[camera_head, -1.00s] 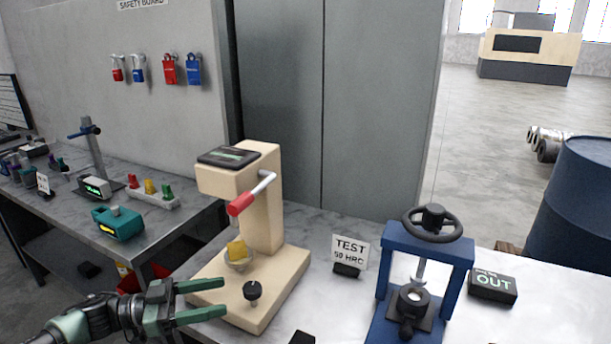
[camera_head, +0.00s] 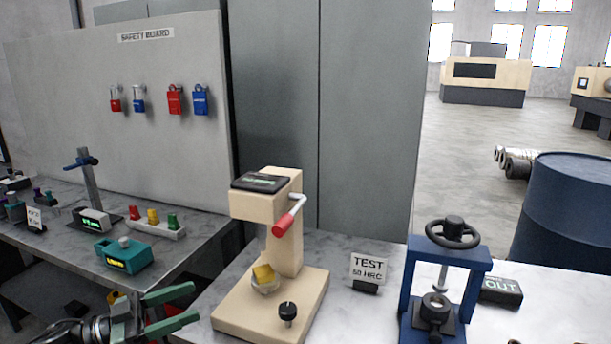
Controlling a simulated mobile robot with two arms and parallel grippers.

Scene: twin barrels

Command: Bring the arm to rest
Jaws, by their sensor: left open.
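My left gripper (camera_head: 180,308) is at the bottom left, with its two green fingers apart and nothing between them. It is left of the beige hardness tester (camera_head: 283,235) and apart from it. The tester has a red-handled lever (camera_head: 288,222) and a yellow block (camera_head: 263,273) on its round anvil. My right gripper is not in view.
A blue press (camera_head: 440,280) with a black handwheel, a TEST 50 HRC sign (camera_head: 368,270) and an OUT block (camera_head: 501,291) stand right of the tester. A side bench (camera_head: 190,240) holds a teal device (camera_head: 124,255). A blue barrel (camera_head: 570,215) stands at right.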

